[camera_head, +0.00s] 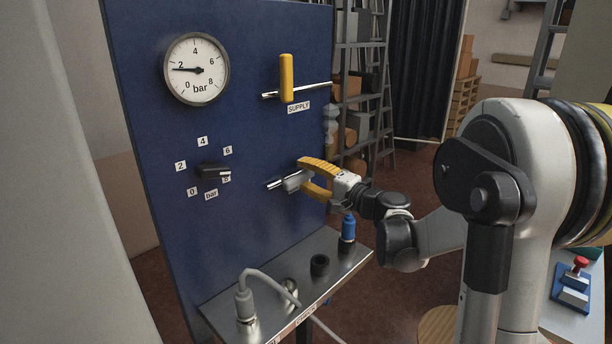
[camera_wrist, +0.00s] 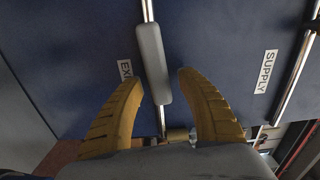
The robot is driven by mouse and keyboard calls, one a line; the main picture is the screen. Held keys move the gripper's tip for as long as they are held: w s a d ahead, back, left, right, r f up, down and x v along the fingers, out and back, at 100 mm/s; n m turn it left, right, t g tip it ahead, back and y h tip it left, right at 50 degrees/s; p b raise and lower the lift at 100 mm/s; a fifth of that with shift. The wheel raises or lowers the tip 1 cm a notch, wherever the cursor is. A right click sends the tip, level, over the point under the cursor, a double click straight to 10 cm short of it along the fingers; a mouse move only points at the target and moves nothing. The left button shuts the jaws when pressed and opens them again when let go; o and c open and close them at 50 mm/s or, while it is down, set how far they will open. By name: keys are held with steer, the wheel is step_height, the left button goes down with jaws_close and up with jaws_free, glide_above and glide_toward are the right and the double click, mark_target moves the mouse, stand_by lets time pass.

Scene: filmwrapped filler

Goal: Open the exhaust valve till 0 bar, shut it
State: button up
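The pressure gauge (camera_head: 196,69) on the blue panel has its needle pointing left, close to the 2 bar mark. The exhaust valve's grey handle (camera_wrist: 153,63) lies nearly in line with its pipe in the wrist view; it also shows in the head view (camera_head: 292,182). My gripper (camera_wrist: 161,82) is open, with one yellow finger on each side of the handle and gaps visible. In the head view my gripper (camera_head: 304,177) reaches the handle from the right. The exhaust label (camera_wrist: 125,69) is partly hidden by a finger.
The supply valve's yellow handle (camera_head: 286,78) stands upright, across its pipe, above the exhaust valve. A black selector knob (camera_head: 212,171) sits left on the panel. A metal shelf (camera_head: 325,257) below holds a plug with a cable, a black ring and a blue-topped bottle (camera_head: 348,228).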

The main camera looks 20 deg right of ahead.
steer(key=v, duration=1.2)
steer(key=shift+a, duration=0.1)
steer(key=s+a+f+n+g+h, duration=0.1)
steer(key=s+a+f+n+g, duration=0.2)
steer(key=a, duration=0.4)
steer(key=s+a+f+n+g, duration=0.2)
steer(key=s+a+g, duration=0.1)
steer(key=a, duration=0.5)
steer(key=s+f+n+g+h, duration=0.1)
steer(key=s+f+n+h, duration=0.1)
steer(key=s, duration=0.5)
steer(key=s+f+n+g+h, duration=0.2)
steer(key=s+f+n+h, duration=0.1)
steer(key=s, duration=0.5)
steer(key=shift+a+f+n+h, duration=0.35)
steer(key=shift+a+n+h, duration=0.15)
steer(key=shift+n, duration=0.7)
